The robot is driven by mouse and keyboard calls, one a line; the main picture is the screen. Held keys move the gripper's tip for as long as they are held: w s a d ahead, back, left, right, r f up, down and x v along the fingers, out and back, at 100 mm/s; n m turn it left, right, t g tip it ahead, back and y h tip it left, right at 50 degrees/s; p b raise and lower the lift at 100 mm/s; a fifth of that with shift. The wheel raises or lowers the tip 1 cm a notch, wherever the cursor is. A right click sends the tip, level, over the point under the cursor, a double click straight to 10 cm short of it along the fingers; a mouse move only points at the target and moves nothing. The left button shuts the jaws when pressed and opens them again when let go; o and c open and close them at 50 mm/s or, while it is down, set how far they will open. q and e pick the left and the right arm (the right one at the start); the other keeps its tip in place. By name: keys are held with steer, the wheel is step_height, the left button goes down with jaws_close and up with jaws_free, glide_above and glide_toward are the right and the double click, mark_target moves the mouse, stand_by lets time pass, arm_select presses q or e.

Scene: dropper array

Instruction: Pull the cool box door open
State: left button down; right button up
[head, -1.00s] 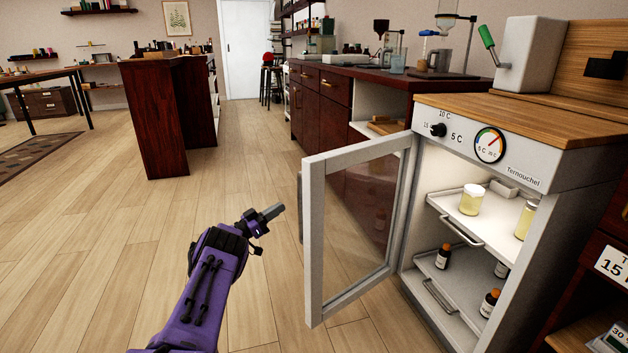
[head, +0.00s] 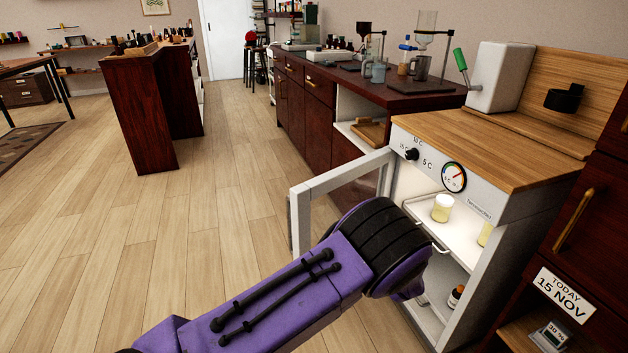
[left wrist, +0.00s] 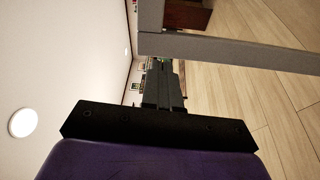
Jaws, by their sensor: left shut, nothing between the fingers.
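The cool box (head: 478,183) stands at the right with its white-framed glass door (head: 345,176) swung wide open to the left. Its lit inside shows a jar with pale yellow contents (head: 442,208) on the upper shelf. My left arm crosses in front of the door and the opening, hiding much of both. My left gripper is hidden in the head view behind its own wrist. In the left wrist view the left gripper (left wrist: 163,85) is shut and empty, with the grey door frame (left wrist: 235,51) close by its tips. I cannot tell whether they touch. My right gripper is not in view.
A dark wood counter (head: 305,105) with glassware runs behind the door. A dark cabinet with a brass handle (head: 573,220) stands right of the cool box. The wooden floor (head: 225,190) to the left is clear.

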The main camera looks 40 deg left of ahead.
arm_select(q)
steer(key=d+r+n+g, duration=0.1)
steer(key=d+r+n, duration=0.1)
glide_toward(307, 201)
steer(key=a, duration=0.4)
steer(key=w+a, duration=0.1)
steer(key=a, duration=0.1)
steer(key=shift+a+r, duration=0.2)
steer(key=shift+a, duration=0.15)
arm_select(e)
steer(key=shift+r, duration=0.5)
